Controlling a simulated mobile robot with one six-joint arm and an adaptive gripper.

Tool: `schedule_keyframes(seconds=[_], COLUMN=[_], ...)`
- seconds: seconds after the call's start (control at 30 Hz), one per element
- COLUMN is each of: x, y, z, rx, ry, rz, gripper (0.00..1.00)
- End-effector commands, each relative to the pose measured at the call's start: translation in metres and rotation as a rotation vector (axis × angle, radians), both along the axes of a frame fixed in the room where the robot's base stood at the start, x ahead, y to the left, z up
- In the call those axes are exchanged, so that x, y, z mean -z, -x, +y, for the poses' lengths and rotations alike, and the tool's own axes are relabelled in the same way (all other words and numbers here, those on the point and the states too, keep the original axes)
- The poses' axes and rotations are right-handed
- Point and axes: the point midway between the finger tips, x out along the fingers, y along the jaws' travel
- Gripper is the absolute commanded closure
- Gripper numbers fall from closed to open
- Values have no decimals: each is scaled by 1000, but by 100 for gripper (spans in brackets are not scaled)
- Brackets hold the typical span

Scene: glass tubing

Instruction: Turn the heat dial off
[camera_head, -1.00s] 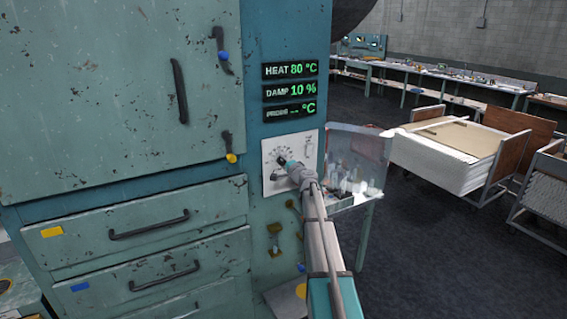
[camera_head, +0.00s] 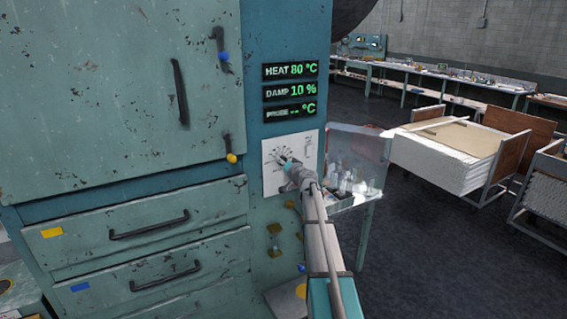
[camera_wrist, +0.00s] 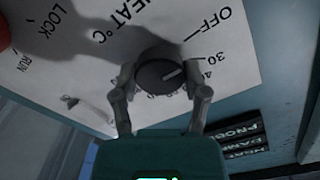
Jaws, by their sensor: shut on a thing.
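The heat dial (camera_wrist: 152,73) is a dark round knob on a white panel (camera_wrist: 95,70) in the wrist view. A light line on its face points right, toward the 30 and 40 marks. OFF (camera_wrist: 210,22) is printed above those marks. My gripper (camera_wrist: 163,82) is shut on the dial, one finger on each side. In the head view my gripper (camera_head: 287,165) is at the white panel (camera_head: 272,186) and largely hides the dial. The HEAT display (camera_head: 290,69) reads 80 °C.
The panel is on a worn teal cabinet (camera_head: 100,90). DAMP reads 10 % (camera_head: 290,90), above a third display (camera_head: 290,111). A clear-sided bench with glassware (camera_head: 355,165) stands close right of my arm. A sheet-loaded cart (camera_head: 445,160) is farther right. Dark floor is open between.

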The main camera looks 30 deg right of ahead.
Motion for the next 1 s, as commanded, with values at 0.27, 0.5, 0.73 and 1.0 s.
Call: schedule_keyframes(seconds=[0.27,0.5,0.73,1.0], x=[0,0,0,0], y=[0,0,0,0], z=[0,0,0,0], rx=[0,0,-1,0], ry=[87,98,98,96], rz=[0,0,1,0], gripper=[89,89,34,7])
